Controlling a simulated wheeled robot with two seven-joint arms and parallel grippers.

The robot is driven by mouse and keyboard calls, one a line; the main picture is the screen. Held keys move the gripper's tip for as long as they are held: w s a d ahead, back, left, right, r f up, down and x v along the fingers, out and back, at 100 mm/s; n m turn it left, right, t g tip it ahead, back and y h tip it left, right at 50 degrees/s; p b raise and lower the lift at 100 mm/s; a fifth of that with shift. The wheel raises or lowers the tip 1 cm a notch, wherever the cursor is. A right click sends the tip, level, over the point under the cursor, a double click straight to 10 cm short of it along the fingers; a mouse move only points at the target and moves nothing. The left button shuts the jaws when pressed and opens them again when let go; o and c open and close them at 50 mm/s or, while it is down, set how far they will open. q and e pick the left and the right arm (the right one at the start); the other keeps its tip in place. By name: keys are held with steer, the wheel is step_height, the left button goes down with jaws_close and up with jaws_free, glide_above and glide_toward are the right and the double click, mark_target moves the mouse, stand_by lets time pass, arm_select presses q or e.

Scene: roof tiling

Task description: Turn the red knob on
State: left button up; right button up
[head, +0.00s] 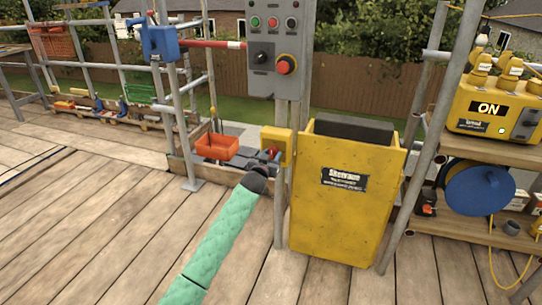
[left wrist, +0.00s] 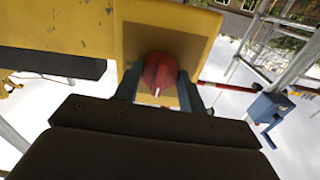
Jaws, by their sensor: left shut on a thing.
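The red knob (left wrist: 157,72) sits on the face of a small yellow box (left wrist: 203,25) in the left wrist view, with a white mark on it toward the bottom of the picture. My left gripper (left wrist: 158,90) has one finger on each side of the knob and is shut on it. In the head view, the gripper (head: 268,158) is at the yellow box (head: 278,147) on the post, at the end of my green-sleeved arm. The knob is mostly hidden there. My right gripper is in neither view.
A yellow bin (head: 330,215) stands right of the post. A grey control panel (head: 273,50) with buttons and a red emergency knob is above. An orange bucket (head: 217,147) is left of the gripper.

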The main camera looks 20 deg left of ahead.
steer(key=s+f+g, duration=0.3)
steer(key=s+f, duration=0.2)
arm_select(q)
steer(key=m+p, duration=0.3)
steer(key=shift+r+m, duration=0.2)
steer(key=shift+m, duration=0.1)
steer(key=m+p, duration=0.1)
steer(key=m, duration=0.1)
steer(key=shift+m+p, duration=0.4)
steer(key=m+p, duration=0.1)
steer(key=m, duration=0.2)
steer(key=shift+m+p, duration=0.3)
steer(key=shift+p, duration=0.05)
steer(key=m+p, duration=0.2)
steer(key=m, duration=0.5)
steer(key=shift+f, duration=0.15)
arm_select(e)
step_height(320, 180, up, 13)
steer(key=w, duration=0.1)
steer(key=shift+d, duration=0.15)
arm_select(q)
steer(key=shift+m, duration=0.3)
